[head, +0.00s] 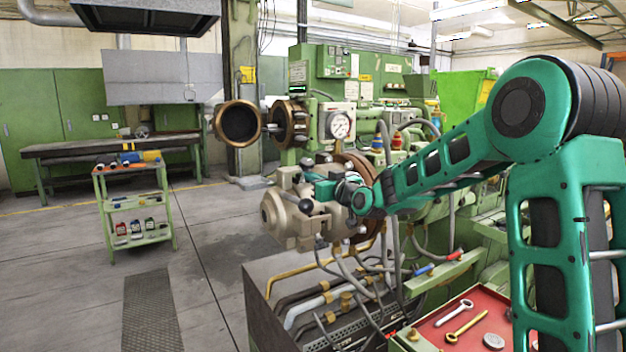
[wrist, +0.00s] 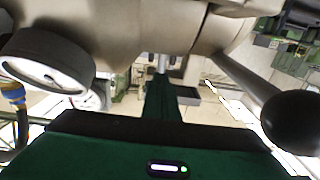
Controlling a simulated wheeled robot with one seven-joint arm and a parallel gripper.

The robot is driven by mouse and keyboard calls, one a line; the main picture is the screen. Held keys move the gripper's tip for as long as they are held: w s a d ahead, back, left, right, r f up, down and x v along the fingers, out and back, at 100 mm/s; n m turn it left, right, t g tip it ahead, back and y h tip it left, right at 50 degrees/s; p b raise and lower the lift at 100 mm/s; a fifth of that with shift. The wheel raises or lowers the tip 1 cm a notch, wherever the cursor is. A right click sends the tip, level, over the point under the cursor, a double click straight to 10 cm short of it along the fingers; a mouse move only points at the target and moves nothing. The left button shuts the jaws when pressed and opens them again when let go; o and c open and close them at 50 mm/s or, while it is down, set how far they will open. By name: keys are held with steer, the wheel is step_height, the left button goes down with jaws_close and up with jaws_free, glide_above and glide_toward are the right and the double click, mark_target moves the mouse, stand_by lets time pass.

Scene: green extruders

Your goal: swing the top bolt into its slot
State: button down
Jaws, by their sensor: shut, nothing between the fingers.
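The beige extruder head (head: 283,218) stands in front of the brown ring flange (head: 362,230) in the head view, with dark round knobs around it. My gripper (head: 330,190) is at the upper right of this head, partly hidden by my wrist. In the wrist view my gripper (wrist: 163,68) is shut and empty, its tips close under the beige metal body (wrist: 125,20). A black ball knob (wrist: 293,122) on a grey rod (wrist: 240,75) is to the right of my gripper. I cannot clearly make out the top bolt or its slot in either view.
A pressure gauge (wrist: 48,62) is close on the left in the wrist view. Hoses and pipes (head: 345,290) hang below the head. A red tray (head: 490,338) with wrenches is at lower right. The floor (head: 205,265) to the left is open, with a green cart (head: 138,212) beyond.

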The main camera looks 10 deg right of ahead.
steer(key=shift+w, duration=0.1)
steer(key=shift+w+a+r, duration=0.2)
steer(key=shift+w+r, duration=0.1)
steer(key=shift+w, duration=0.2)
steer(key=shift+w+a+r, duration=0.1)
steer(key=shift+w+a, duration=0.05)
steer(key=shift+w, duration=0.4)
steer(key=v, duration=1.3)
stand_by(0.9)
